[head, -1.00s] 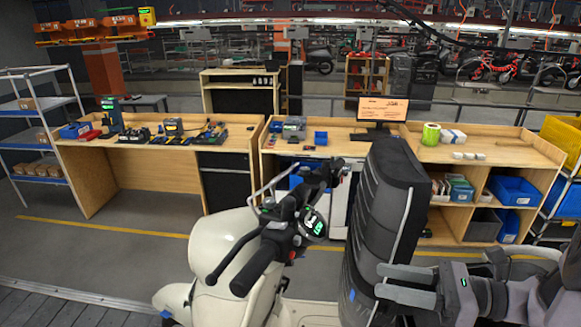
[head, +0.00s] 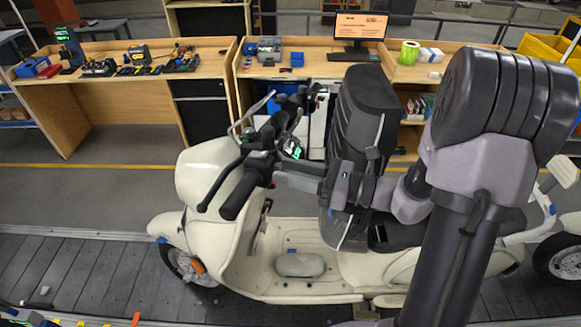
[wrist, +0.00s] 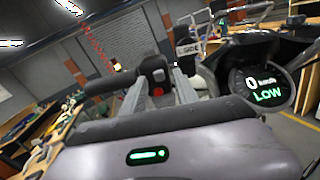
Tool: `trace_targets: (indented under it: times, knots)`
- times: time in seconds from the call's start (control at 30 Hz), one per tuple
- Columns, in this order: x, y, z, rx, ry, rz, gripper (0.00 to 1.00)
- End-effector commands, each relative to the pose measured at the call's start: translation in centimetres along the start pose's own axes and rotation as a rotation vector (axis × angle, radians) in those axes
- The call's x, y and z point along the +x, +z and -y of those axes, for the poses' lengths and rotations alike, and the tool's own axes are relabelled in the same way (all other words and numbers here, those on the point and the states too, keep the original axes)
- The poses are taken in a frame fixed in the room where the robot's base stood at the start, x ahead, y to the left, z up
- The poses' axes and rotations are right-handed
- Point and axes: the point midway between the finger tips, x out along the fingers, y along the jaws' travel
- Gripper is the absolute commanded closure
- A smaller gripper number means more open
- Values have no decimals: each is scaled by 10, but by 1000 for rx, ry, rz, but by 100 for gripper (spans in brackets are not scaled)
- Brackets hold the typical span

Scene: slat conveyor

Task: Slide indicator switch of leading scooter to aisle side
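A cream scooter (head: 205,165) stands upright on the slat conveyor, its handlebar turned toward me. Its near black grip (head: 240,195) and dark switch housing (head: 262,160) are in the head view. In the wrist view the switch housing (wrist: 153,68) has a red button (wrist: 157,91); I cannot make out the indicator slider or its position. The lit round display (wrist: 265,88) reads 0 and LOW. My gripper (head: 280,172) is at the handlebar, just right of the switch housing. In the wrist view its fingers (wrist: 158,92) are apart, with the housing seen between them; contact cannot be told.
A tall black case (head: 360,130) stands behind the handlebar, close to my arm. Another scooter's wheel (head: 562,262) shows at the right edge. Wooden workbenches (head: 120,110) with tools stand beyond the grey aisle floor (head: 110,195). The conveyor slats (head: 90,270) at left are mostly clear.

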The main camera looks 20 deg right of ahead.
Motion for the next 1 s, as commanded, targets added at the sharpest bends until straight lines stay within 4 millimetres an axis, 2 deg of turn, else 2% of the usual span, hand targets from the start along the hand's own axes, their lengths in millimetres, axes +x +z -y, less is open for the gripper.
trace_targets:
  times: [0.2,0.37,0.4,1.0]
  knots:
    - [0,0,0,0,0,0,66]
    - [0,0,0,0,0,0,97]
    - [0,0,0,0,0,0,100]
    - [0,0,0,0,0,0,100]
